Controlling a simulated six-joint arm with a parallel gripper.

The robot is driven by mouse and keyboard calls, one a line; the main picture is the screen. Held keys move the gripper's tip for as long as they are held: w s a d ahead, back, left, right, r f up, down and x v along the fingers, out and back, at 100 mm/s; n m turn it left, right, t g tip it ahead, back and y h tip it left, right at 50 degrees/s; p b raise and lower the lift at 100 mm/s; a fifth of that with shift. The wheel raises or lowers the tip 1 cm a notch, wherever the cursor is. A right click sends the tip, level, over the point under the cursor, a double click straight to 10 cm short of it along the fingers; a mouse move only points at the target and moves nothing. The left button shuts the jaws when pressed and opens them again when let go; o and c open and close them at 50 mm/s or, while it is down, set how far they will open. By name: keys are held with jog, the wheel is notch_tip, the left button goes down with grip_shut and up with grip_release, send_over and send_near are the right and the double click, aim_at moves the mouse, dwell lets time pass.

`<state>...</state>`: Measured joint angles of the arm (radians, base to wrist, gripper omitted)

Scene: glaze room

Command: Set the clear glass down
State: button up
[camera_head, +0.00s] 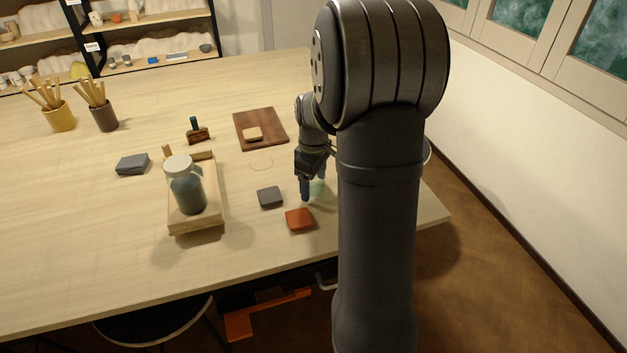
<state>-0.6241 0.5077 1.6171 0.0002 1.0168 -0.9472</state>
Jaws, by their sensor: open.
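A small, pale green see-through thing, likely the clear glass (318,188), shows low by the fingers of my gripper (312,187), near the table's right side. My arm hides part of it. My gripper points down and its fingers are apart, one on the left and one behind on the right. The glass appears to be at table height between or beside the fingers; I cannot tell whether they touch it.
An orange-red block (300,219) and a dark grey block (270,197) lie just left of my gripper. A lidded jar (187,188) stands on a wooden board (196,228). A brown board (250,117) lies behind. The table's left middle is mostly clear.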

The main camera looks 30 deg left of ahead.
notch_tip(320, 180, up, 12)
dwell(0.5)
jog(key=shift+r, duration=0.1)
notch_tip(320, 180, down, 12)
jog(key=shift+f, duration=0.15)
jog(key=shift+r, duration=2)
